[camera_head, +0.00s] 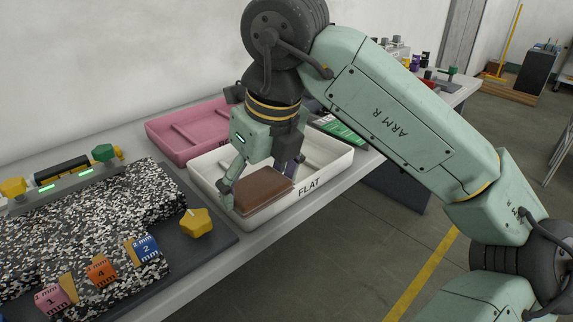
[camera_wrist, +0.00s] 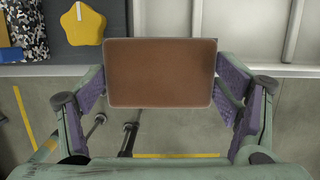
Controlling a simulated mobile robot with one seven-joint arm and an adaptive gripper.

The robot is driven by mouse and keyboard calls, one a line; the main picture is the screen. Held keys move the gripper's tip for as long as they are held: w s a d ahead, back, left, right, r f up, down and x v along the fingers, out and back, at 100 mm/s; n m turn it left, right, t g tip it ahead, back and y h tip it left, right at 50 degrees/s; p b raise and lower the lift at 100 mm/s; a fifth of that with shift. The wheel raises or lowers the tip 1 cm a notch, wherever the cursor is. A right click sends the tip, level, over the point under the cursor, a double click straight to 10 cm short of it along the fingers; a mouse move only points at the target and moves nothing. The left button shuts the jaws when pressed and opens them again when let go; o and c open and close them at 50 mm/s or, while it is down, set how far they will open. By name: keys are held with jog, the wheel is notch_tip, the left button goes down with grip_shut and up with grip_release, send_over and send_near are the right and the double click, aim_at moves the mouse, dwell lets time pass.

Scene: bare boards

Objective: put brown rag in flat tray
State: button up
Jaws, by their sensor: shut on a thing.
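The brown rag (camera_head: 264,190) is a flat brown rectangle, held between the fingers of my gripper (camera_head: 259,180). In the wrist view the rag (camera_wrist: 160,73) spans the space between the two purple-padded fingers of my gripper (camera_wrist: 162,92). The flat tray (camera_head: 327,165) is white, with "FLAT" on its front wall. In the head view the rag shows over the tray's left part, near the front wall. I cannot tell whether it touches the tray. In the wrist view the tray (camera_wrist: 270,25) shows behind and right of the rag, and floor shows below.
A pink tray (camera_head: 165,133) stands behind the white one. To the left are a speckled slab (camera_head: 90,225), a yellow star-shaped knob (camera_head: 197,222) and several numbered blocks (camera_head: 102,271). The table's front edge runs close to the white tray.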

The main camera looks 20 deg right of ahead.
jog(key=w+d+p, duration=0.1)
jog(key=w+d, duration=0.1)
jog(key=w, duration=0.2)
jog(key=w+d+f+p, duration=0.1)
jog(key=w+d+p, duration=0.1)
jog(key=w, duration=0.3)
jog(key=w+d+p, duration=0.1)
jog(key=w+d, duration=0.2)
jog(key=w, duration=0.1)
jog(key=shift+w+d+f, duration=0.2)
jog(key=shift+w+d, duration=0.05)
jog(key=shift+d, duration=0.05)
jog(key=shift+w+d+f, duration=0.1)
jog(key=shift+w, duration=0.05)
notch_tip(320, 180, down, 3)
jog(key=shift+f+p, duration=0.2)
jog(key=shift+p, duration=0.6)
jog(key=shift+f, duration=0.1)
jog(key=shift+f+b, duration=0.4)
jog(key=shift+b, duration=0.15)
jog(key=shift+f, duration=0.2)
jog(key=o, duration=1)
